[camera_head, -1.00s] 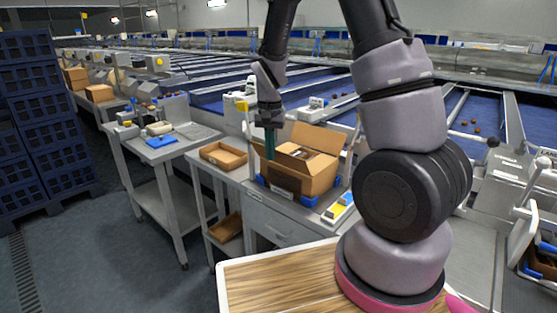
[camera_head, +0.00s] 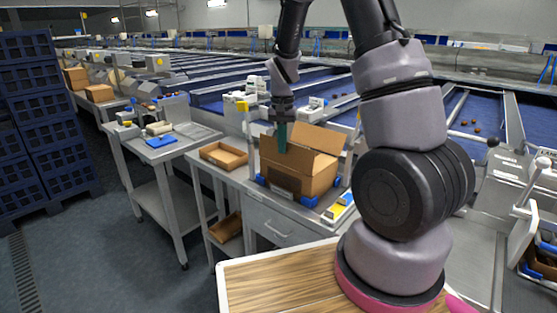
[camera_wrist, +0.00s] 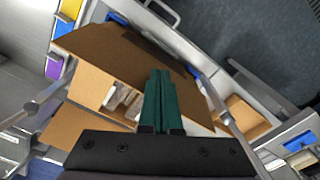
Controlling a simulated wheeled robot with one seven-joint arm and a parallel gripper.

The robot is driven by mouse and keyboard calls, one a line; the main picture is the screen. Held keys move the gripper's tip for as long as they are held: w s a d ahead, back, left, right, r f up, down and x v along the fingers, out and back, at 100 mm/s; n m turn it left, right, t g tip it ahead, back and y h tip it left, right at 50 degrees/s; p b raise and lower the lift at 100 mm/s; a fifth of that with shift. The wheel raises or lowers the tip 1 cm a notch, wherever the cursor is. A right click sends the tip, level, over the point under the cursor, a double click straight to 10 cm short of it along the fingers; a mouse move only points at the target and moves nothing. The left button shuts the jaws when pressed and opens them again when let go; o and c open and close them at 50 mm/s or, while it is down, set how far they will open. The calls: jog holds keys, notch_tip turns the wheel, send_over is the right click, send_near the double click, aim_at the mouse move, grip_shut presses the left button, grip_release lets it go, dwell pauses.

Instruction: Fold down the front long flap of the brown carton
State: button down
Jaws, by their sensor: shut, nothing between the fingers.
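The brown carton (camera_head: 312,184) stands open on the grey bench, with pale packed items (camera_wrist: 122,100) partly showing inside in the wrist view. Its front long flap (camera_head: 272,150) is raised at the front edge and hides the contents in the head view. In the wrist view the flap (camera_wrist: 100,48) spans the carton as a broad brown panel, partly over the opening. Another flap (camera_head: 318,137) stands raised at the back. My gripper (camera_head: 282,150) has green fingers, shut and empty, pointing down at the front flap. In the wrist view the fingertips (camera_wrist: 159,74) overlap the flap; contact is unclear.
A shallow brown tray (camera_head: 224,156) sits left of the carton. Blue corner blocks (camera_head: 308,202) hold the carton's base. Yellow and blue bins (camera_head: 340,209) are close at its right. A side table (camera_head: 160,148) stands further left, with open floor in front.

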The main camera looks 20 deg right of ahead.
jog(key=shift+w+d+r, duration=0.1)
jog(key=shift+w+d, duration=0.3)
jog(key=shift+d, duration=0.25)
jog(key=shift+w+d+r, duration=0.1)
jog(key=shift+w+d, duration=0.3)
jog(key=shift+d, duration=0.2)
jog(key=shift+w+d, duration=0.1)
jog(key=shift+w+d+f, duration=0.1)
jog(key=shift+w+d, duration=0.6)
jog(key=shift+d, duration=0.35)
jog(key=shift+f, duration=2.35)
jog(key=shift+r, duration=0.1)
notch_tip(320, 180, up, 11)
